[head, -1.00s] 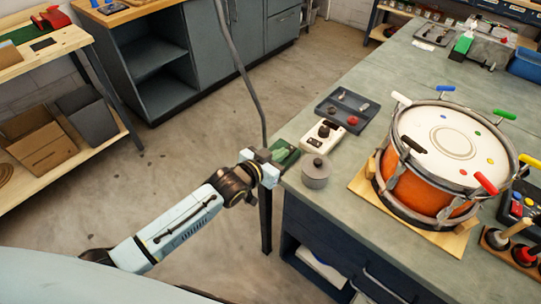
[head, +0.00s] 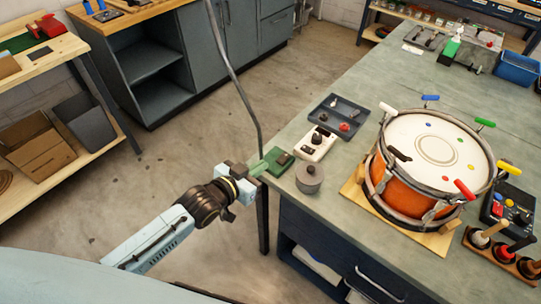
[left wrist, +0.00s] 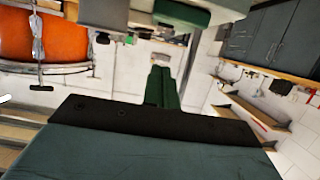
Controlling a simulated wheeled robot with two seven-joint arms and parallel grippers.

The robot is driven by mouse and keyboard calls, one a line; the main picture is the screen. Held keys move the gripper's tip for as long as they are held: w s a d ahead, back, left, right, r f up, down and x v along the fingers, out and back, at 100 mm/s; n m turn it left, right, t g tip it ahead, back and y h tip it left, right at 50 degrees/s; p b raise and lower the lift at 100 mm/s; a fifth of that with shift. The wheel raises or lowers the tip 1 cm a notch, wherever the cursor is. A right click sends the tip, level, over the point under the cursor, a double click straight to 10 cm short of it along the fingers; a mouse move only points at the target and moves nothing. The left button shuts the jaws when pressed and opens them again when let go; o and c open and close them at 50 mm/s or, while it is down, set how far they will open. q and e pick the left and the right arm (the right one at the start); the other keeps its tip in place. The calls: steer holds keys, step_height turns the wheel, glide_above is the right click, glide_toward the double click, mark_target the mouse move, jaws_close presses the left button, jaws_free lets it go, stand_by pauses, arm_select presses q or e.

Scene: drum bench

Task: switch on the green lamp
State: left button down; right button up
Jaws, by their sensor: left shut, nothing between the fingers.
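A small dark green box (head: 280,161) sits at the near left corner of the bench in the head view. A thin grey stem (head: 236,75) curves down from the top edge to beside it. They may be the base and neck of the green lamp; no lamp head shows, and I cannot tell if it is lit. My left gripper (head: 261,168) is shut and empty, its pale green fingers at the box's left edge; I cannot tell whether they touch. In the left wrist view its shut fingers (left wrist: 161,88) point away from the camera. My right gripper is not in view.
A grey lidded pot (head: 309,178), a white switch box (head: 316,144) and a dark tray (head: 338,115) stand close to the green box. An orange drum (head: 400,188) with coloured pegs stands to the right. Open floor lies left of the bench.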

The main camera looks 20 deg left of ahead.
arm_select(q)
steer(key=v, duration=0.3)
steer(key=shift+s+a+f, duration=0.1)
steer(key=shift+s+f, duration=0.15)
stand_by(0.4)
